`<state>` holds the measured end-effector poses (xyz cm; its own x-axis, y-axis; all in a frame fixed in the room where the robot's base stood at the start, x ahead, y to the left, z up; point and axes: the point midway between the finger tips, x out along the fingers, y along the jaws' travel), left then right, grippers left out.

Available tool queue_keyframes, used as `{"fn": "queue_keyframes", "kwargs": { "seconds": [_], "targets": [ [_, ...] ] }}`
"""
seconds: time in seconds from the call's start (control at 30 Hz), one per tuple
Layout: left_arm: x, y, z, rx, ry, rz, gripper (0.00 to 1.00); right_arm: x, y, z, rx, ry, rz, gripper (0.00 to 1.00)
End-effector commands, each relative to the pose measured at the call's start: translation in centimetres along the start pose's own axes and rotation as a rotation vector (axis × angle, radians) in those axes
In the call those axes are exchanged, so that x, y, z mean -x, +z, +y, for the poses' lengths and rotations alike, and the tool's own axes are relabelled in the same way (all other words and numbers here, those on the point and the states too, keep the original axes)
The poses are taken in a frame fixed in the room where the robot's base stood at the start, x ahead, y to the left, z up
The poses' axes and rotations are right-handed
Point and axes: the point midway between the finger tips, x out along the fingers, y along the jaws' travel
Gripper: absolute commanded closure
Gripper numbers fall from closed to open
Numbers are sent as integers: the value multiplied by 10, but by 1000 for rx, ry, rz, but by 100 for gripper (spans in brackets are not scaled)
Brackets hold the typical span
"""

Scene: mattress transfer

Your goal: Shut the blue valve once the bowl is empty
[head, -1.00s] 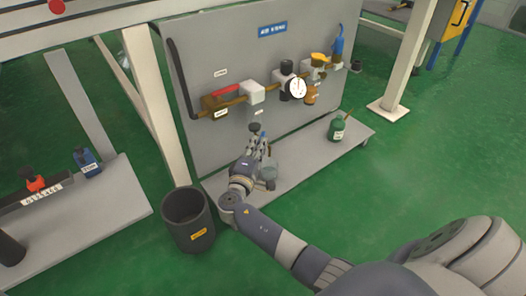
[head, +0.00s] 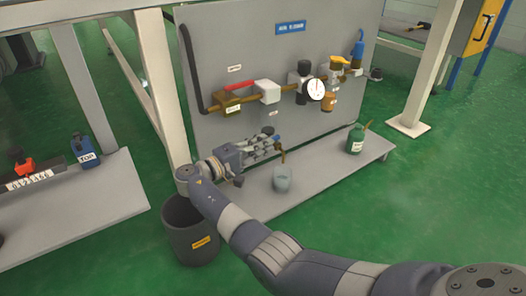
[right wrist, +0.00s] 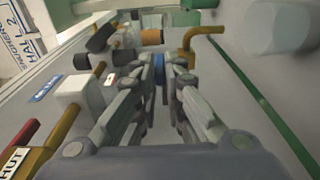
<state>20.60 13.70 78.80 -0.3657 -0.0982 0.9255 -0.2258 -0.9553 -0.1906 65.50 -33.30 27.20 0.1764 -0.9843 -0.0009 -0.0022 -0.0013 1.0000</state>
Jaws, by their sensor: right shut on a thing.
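My right gripper (head: 277,142) reaches in from the left, low in front of the grey panel. In the right wrist view its fingers (right wrist: 160,72) are closed on a small blue part, the blue valve (right wrist: 160,66), mostly hidden between them. A brass elbow (head: 283,156) sits just past the fingertips; it also shows in the right wrist view (right wrist: 203,34). A grey see-through jar (head: 282,181) stands on the shelf below the elbow. On the panel, an amber bowl (head: 327,102) hangs right of the round gauge (head: 315,90). Whether any bowl is empty cannot be told. My left gripper is out of view.
The panel (head: 220,60) carries a brass pipe with a red lever (head: 237,88). A green oil can (head: 355,140) stands on the shelf's right (head: 335,165). A dark bin (head: 188,240) stands under my right arm. White posts flank the panel. Green floor is open at right.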

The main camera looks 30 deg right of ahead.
Motion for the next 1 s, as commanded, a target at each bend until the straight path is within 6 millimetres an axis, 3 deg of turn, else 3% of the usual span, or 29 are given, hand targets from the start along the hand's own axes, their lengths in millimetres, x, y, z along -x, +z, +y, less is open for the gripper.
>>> {"fn": "queue_keyframes", "kwargs": {
  "seconds": [1.0],
  "targets": [
    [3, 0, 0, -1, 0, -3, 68, 0, -4, -1, 4, -1, -118, 100]
  ]
}}
